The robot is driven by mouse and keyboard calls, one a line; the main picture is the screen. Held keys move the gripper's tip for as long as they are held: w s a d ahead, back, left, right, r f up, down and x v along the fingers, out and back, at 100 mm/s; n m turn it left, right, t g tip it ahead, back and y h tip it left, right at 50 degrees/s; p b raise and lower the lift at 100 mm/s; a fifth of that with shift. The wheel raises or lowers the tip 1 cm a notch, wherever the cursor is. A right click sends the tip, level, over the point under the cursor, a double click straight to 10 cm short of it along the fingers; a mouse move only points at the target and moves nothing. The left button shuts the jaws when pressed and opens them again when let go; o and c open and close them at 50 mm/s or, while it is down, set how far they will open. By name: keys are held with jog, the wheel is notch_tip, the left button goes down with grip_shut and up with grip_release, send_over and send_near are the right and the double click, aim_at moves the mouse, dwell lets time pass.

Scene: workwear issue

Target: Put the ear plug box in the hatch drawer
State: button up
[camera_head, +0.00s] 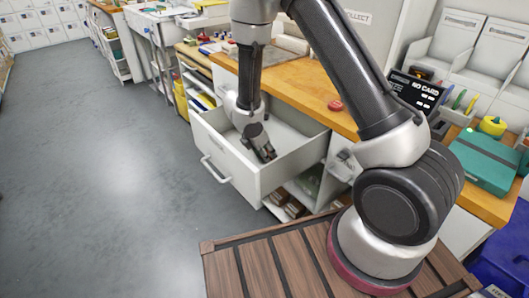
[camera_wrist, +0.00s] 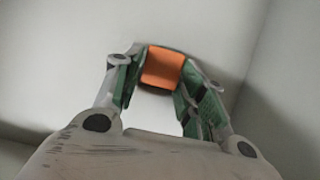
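The drawer (camera_head: 231,162) stands pulled open below the wooden counter, with white walls and a handle on its front. My gripper (camera_head: 266,152) reaches down inside the drawer. In the wrist view an orange box (camera_wrist: 162,68), which looks like the ear plug box, sits between the green-padded fingertips, and both fingers appear to touch its sides. The pale drawer floor (camera_wrist: 60,60) lies behind it. Whether the box touches the floor is unclear. The box cannot be made out in the head view.
A wooden counter (camera_head: 296,82) runs above the drawer, with a red round object (camera_head: 335,105) on it. Open shelves (camera_head: 304,190) lie below. Grey floor at left is clear.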

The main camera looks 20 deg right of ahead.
jog(key=shift+o, duration=0.8)
